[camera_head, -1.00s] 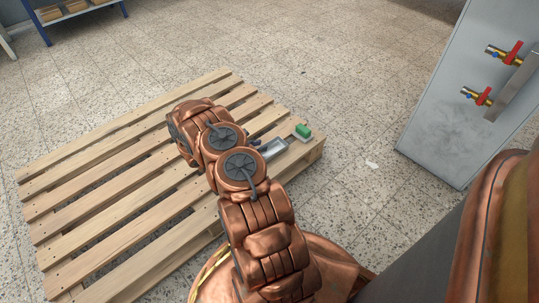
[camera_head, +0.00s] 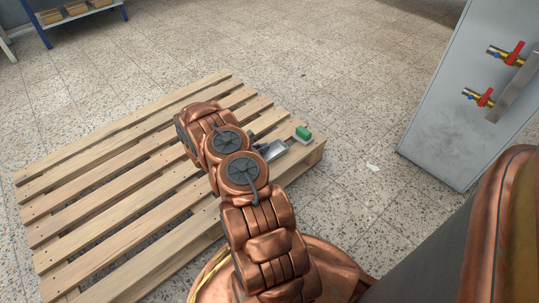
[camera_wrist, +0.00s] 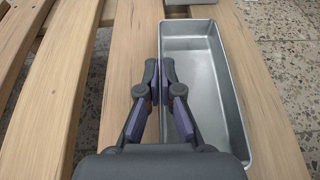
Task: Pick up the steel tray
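The steel tray (camera_wrist: 205,95) is a long, shallow, open grey box on the pallet. It fills the middle right of the wrist view and looks empty. In the head view, part of the tray (camera_head: 274,150) shows just right of my wrist. My gripper (camera_wrist: 159,72) is at the tray's long left wall, one finger on the outer side and one over the inside. The fingertips are nearly together with the thin wall between them, so it looks shut on the wall. The tray's lower left part is hidden behind the right finger and the gripper body.
The wooden slatted pallet (camera_head: 110,160) has open gaps between its boards. A green block (camera_head: 302,133) lies near its right corner, beyond the tray. A grey cabinet (camera_head: 440,110) with red-handled valves stands at the right. A blue-framed shelf (camera_head: 80,14) is far left.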

